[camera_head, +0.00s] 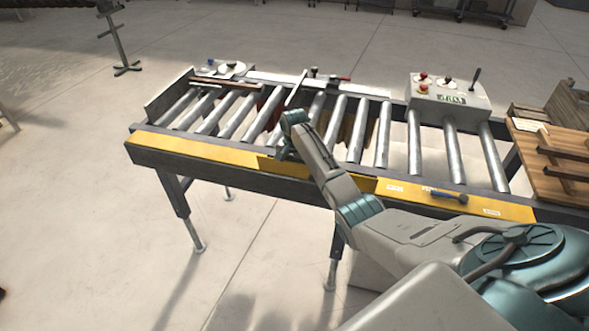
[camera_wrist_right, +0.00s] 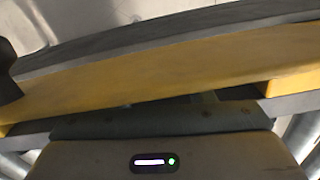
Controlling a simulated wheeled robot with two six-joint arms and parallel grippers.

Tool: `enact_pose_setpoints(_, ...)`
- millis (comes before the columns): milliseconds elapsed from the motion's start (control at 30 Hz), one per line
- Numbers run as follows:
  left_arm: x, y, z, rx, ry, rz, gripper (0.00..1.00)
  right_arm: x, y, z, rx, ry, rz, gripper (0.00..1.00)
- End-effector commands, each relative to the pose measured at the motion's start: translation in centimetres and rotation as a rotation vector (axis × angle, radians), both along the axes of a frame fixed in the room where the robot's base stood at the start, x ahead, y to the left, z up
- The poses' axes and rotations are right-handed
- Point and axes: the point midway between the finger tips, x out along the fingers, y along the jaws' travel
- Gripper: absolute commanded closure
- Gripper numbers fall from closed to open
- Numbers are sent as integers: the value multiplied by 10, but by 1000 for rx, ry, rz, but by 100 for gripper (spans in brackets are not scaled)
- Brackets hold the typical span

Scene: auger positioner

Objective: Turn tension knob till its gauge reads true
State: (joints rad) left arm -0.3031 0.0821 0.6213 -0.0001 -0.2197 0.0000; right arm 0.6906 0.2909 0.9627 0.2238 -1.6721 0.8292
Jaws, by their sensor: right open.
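A grey control box (camera_head: 449,94) stands at the back right of the roller table. It carries red buttons, a dark round part on a white disc, a black lever and a small green-and-white panel. A white round part with a dark centre (camera_head: 233,68) sits at the table's back left. I cannot tell which part is the tension knob, and no gauge reading is legible. My right gripper (camera_head: 281,150) is open at the table's front yellow rail, far from both; its fingers are small and partly hidden by the arm. My left gripper is out of view.
The roller table's yellow front rail (camera_head: 205,148) also fills the right wrist view (camera_wrist_right: 150,85). A blue-handled tool (camera_head: 449,195) lies on the rail. A red-handled clamp (camera_head: 338,78) is at the back edge. Wooden boards (camera_head: 555,165) are stacked at right. Open floor lies left.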

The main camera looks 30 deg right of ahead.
Motion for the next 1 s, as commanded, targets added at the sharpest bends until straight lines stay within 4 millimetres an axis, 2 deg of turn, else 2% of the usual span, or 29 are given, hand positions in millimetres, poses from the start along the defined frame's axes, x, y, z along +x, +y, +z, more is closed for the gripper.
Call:
enact_pose_setpoints(67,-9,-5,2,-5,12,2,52,0,0,-6,0,1,0,52)
enact_pose_setpoints(167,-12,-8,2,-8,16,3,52,0,0,-11,0,0,0,52)
enact_pose_setpoints(400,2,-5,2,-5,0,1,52,0,0,-12,0,0,1,52)
enact_pose_setpoints(433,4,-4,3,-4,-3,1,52,0,0,-12,0,0,1,54)
enact_pose_setpoints(600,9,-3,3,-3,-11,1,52,0,0,-12,0,0,1,87)
enact_pose_setpoints(667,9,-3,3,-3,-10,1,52,0,0,-12,0,0,1,96)
enact_pose_setpoints(1000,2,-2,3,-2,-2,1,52,0,0,-12,0,0,122,96)
